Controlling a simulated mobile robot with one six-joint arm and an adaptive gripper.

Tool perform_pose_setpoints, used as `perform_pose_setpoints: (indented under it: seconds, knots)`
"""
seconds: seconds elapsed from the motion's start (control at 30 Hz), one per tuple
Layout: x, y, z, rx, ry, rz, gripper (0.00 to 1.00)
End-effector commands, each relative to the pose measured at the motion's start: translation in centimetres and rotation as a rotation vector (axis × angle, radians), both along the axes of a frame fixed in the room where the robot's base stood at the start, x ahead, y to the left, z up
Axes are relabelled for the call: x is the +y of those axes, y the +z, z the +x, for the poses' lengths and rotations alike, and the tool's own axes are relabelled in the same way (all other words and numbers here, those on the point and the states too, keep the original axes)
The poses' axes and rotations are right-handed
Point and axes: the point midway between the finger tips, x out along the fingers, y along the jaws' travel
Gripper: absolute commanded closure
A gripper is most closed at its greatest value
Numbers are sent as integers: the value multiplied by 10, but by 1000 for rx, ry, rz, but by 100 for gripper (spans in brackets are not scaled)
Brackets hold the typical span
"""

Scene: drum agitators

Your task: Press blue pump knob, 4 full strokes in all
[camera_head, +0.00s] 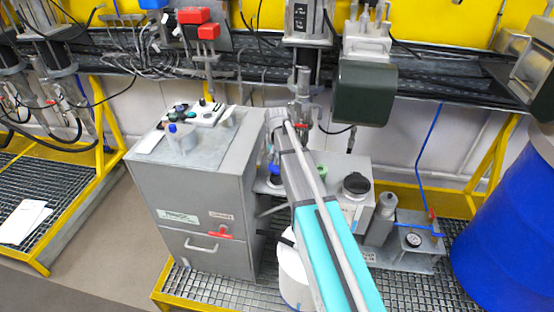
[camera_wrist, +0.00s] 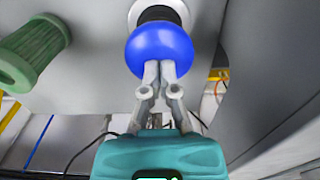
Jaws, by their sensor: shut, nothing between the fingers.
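The blue pump knob (camera_wrist: 160,48) is a round ball on a black collar, large in the wrist view. My gripper (camera_wrist: 160,68) is shut with its two fingertips together and nothing between them. The fingertips overlap the near side of the knob; whether they press on it or only sit close, I cannot tell. In the head view a small blue knob (camera_head: 273,169) shows just left of my arm, low beside the grey cabinet. My gripper is not clearly visible there, as my arm covers that spot.
A green ribbed knob (camera_wrist: 32,52) stands left of the blue one in the wrist view. In the head view, a grey cabinet (camera_head: 205,215) stands left, a black-capped container (camera_head: 356,184) right of my arm, and a blue drum (camera_head: 510,235) far right.

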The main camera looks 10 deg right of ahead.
Motion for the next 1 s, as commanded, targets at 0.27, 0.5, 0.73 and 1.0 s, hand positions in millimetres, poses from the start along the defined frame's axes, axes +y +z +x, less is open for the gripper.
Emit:
perform_pose_setpoints:
  seconds: [0.27, 0.5, 0.73, 1.0]
  knots:
    - [0, 17, 0, 1, 0, 0, 100]
    - [0, 28, 0, 0, 0, 0, 100]
    - [0, 38, 0, 0, 0, 0, 100]
    - [0, 39, 0, 0, 0, 0, 100]
